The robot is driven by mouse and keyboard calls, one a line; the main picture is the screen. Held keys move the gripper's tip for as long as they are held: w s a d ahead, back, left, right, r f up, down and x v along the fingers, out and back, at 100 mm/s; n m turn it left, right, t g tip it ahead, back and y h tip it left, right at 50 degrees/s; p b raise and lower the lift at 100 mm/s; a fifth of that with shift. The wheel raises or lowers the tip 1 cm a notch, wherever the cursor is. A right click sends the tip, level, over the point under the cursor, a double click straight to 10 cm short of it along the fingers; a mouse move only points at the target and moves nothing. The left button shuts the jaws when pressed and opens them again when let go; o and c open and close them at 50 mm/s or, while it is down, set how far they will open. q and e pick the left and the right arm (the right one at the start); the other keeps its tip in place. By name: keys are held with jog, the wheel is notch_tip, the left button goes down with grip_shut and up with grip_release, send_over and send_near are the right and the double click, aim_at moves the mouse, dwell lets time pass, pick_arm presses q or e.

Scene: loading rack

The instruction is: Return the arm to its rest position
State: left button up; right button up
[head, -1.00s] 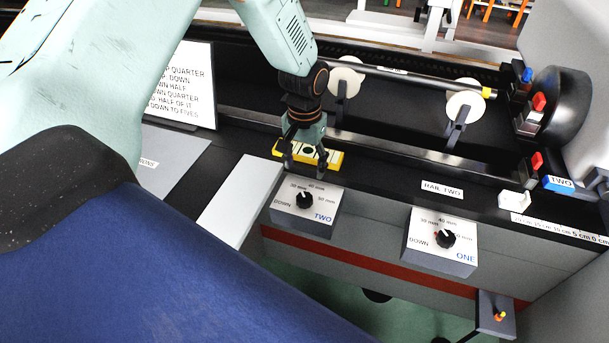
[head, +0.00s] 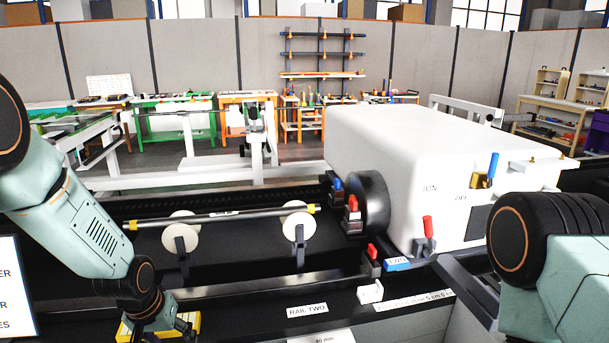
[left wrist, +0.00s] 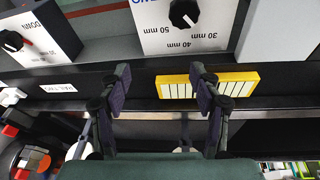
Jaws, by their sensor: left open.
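My left arm comes in from the left in the head view, bent down toward the rail. Its gripper (head: 160,331) is low at the bottom edge, in front of a yellow block with white strips (head: 190,325).
A metal bar (head: 240,214) rests by two white discs (head: 181,236). A white machine housing (head: 430,170) with red and blue levers stands right of it. A sign (head: 14,290) stands at left. In the left wrist view a dial box (left wrist: 185,25) is close to the fingers.

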pick_arm(q)
jog(key=s+d+f+g+b, duration=0.1)
jog(key=s+d+f+b, duration=0.2)
jog(key=s+f+b, duration=0.4)
jog(key=s+d+f+m+g+b, duration=0.1)
jog(key=s+f+b, duration=0.7)
jog(key=s+f, duration=1.2)
jog(key=s+d+g, duration=0.1)
jog(key=s, duration=0.6)
jog(key=shift+d+f+y, duration=0.3)
jog(key=shift+d, duration=0.1)
jog(key=shift+s, duration=0.1)
